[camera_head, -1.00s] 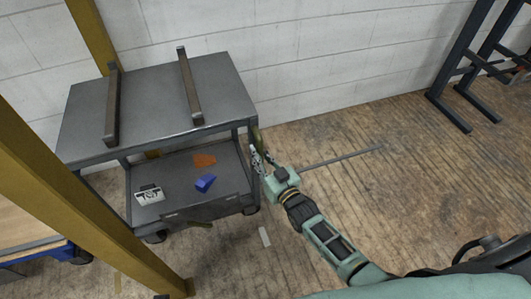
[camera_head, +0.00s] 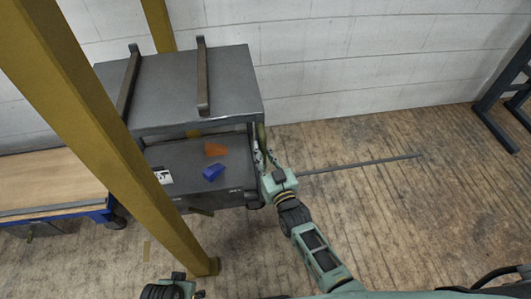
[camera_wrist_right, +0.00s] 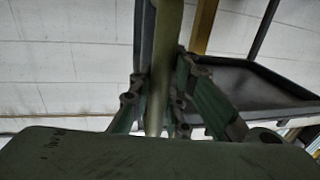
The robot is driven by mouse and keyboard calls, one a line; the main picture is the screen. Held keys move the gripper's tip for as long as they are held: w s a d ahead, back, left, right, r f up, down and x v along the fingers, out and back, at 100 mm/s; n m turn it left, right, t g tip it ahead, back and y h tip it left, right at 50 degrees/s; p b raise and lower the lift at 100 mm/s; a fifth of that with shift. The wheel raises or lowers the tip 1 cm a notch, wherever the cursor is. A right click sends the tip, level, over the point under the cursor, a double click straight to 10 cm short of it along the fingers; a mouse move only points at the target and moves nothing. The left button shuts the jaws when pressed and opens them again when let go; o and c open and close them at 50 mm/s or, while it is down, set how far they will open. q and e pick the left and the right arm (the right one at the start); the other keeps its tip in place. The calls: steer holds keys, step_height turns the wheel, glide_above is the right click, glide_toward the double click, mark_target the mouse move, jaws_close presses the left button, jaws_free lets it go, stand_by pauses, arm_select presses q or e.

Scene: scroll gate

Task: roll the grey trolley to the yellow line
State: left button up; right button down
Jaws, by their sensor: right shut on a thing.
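The grey trolley (camera_head: 232,75) stands between the yellow posts in the head view, its left part hidden behind the near post. It has a top shelf with two dark bars and a lower shelf (camera_head: 230,180). My right gripper (camera_head: 264,158) is shut on an upright olive bar (camera_head: 260,134) at the trolley's right end. The bar stands between the fingers in the right wrist view (camera_wrist_right: 160,85).
A near yellow post (camera_head: 120,150) and a far one (camera_head: 158,25) flank the trolley closely. A blue-framed wooden table (camera_head: 50,180) is at left. Blue (camera_head: 213,172) and orange (camera_head: 215,149) pieces lie on the lower shelf.

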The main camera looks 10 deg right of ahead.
steer(key=shift+s+a+f, duration=0.1)
steer(key=shift+a, duration=0.2)
steer(key=c, duration=1.6)
jaws_free()
steer(key=shift+c, duration=0.2)
steer(key=shift+d, duration=0.1)
steer(key=v, duration=1.2)
